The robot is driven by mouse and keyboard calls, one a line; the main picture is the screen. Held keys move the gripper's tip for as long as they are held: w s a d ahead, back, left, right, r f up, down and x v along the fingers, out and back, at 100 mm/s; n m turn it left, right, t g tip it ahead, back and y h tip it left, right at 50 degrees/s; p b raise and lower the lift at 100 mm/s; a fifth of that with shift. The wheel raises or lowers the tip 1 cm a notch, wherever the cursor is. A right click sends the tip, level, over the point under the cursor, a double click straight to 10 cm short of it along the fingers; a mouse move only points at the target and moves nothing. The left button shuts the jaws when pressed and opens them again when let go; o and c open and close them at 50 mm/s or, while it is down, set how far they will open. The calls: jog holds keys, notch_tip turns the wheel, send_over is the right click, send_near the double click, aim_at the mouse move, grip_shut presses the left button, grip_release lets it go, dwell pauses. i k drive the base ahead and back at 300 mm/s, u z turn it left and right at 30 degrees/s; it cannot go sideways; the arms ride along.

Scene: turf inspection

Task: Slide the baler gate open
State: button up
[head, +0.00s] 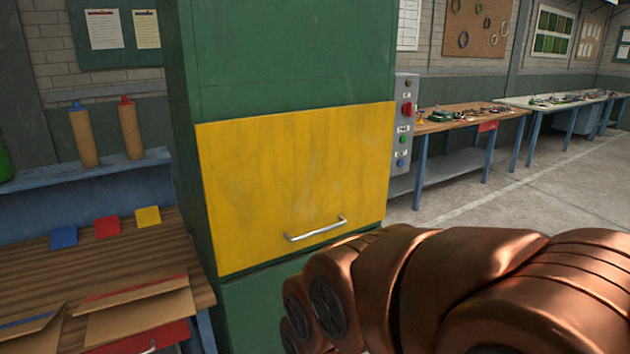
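The baler is a tall green cabinet (290,45) in the middle of the head view. Its gate is a yellow panel (290,170) across the front, with green above and below it. A silver bar handle (315,230) sits near the gate's lower edge. The gate covers the front, so nothing inside shows. My copper-coloured arm reaches in from the lower right, in front of the baler's lower right part. My gripper is not in view, and I cannot tell whether it touches anything.
A wooden bench (95,265) with folders and coloured cards stands left, below a blue shelf (85,173) holding two brown tubes. A grey control box (403,125) with buttons is on the baler's right. Workbenches line the back right; the floor (530,205) there is clear.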

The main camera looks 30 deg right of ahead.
aim_at(274, 186)
jog(key=z, duration=0.35)
jog(key=k, duration=0.4)
jog(key=z, duration=1)
jog(key=i, duration=0.85)
jog(key=u, duration=1.1)
jog(key=i, duration=0.4)
jog(key=u, duration=0.4)
